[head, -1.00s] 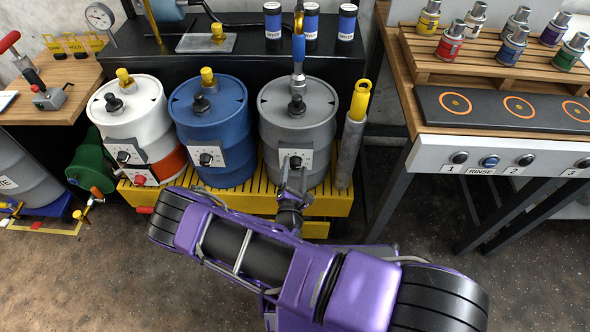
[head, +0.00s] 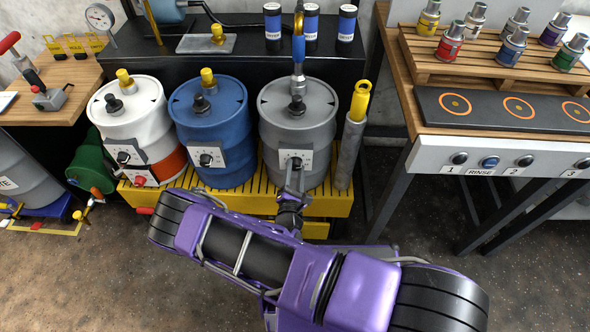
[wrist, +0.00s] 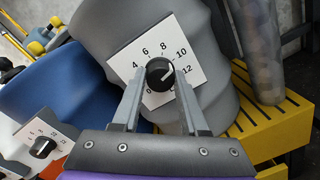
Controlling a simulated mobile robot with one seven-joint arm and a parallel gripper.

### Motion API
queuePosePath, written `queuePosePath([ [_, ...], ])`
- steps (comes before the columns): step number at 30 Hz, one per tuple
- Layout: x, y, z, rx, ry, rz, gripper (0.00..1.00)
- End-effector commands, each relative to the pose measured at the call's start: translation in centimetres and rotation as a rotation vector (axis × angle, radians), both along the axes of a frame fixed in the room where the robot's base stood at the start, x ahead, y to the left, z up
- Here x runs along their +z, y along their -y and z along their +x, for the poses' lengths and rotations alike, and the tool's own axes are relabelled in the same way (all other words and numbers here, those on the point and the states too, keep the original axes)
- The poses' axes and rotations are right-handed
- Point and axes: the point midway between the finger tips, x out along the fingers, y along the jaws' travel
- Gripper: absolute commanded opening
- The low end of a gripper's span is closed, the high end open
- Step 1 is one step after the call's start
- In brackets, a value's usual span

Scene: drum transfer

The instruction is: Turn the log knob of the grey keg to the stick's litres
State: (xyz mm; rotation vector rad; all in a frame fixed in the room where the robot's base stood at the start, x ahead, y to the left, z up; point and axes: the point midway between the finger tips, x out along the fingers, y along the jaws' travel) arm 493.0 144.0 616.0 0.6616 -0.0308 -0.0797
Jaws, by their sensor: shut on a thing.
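The grey keg (head: 318,135) stands at the right end of a row of three kegs. Its white dial plate (wrist: 128,58) carries numbers, with 4, 6, 8, 10 and 12 readable. The black log knob (wrist: 160,70) sits at the plate's middle, and its pale mark seems to point between 10 and 12. My gripper (wrist: 160,80) is shut on the knob, one finger on each side. In the head view my gripper (head: 291,172) partly covers the dial. A grey tube with a yellow handle (head: 361,100) stands upright right of the keg; no litre reading is legible on it.
The blue keg (head: 212,120) and the white keg (head: 130,110) stand to the left, each with its own dial. All stand on a yellow slatted platform (head: 335,203). A blue-handled tool (head: 298,48) rises above the grey keg. A bench with buttons (head: 490,160) is at right.

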Motion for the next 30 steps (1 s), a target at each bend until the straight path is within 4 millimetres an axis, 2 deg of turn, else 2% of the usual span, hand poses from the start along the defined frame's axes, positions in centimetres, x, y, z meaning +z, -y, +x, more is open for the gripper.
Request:
queuePosePath([
  [8,0.01,-0.02,-0.07,0.000,-0.007,-0.193,0.00],
  [30,-0.18,-0.06,-0.10,0.001,-0.031,-0.895,0.00],
])
